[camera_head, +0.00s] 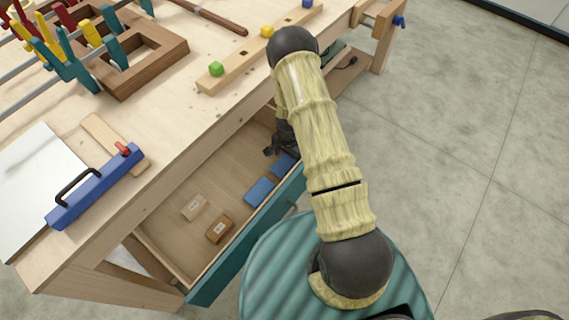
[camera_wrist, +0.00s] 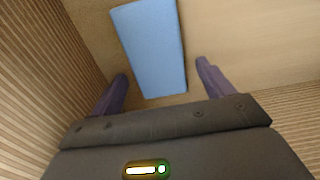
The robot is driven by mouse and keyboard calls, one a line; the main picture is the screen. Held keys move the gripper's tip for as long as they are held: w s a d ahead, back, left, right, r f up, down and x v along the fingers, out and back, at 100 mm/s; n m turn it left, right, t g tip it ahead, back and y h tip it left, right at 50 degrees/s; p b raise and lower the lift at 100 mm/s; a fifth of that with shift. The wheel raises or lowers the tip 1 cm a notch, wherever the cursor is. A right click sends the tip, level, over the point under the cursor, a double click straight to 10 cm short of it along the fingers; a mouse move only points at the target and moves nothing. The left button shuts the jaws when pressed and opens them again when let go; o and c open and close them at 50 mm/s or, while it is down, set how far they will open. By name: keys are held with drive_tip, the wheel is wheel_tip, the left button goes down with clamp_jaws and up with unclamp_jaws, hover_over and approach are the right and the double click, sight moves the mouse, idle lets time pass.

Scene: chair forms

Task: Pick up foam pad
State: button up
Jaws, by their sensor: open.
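Two blue pads, which look like the foam pads, lie in the open drawer in the head view. The nearer blue pad (camera_head: 261,191) lies along the teal front panel, and the farther blue pad (camera_head: 284,163) is partly hidden by my arm. My gripper (camera_head: 270,151) is down in the drawer near the farther pad, mostly hidden behind my arm. In the wrist view, a blue pad (camera_wrist: 150,45) lies flat on the drawer floor. My open gripper (camera_wrist: 162,71) has a finger to either side of the pad's near end, with gaps visible. I cannot tell its height above the floor.
A tan block (camera_head: 194,207) and a brown block (camera_head: 220,229) lie in the drawer (camera_head: 163,232). Its walls stand close around my gripper.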

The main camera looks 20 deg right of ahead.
sight(288, 159)
drive_tip(key=shift+c, duration=0.4)
drive_tip(key=c, duration=1)
drive_tip(key=shift+r, duration=0.1)
wheel_tip(288, 159, up, 10)
drive_tip(key=shift+f, duration=0.1)
idle(0.4)
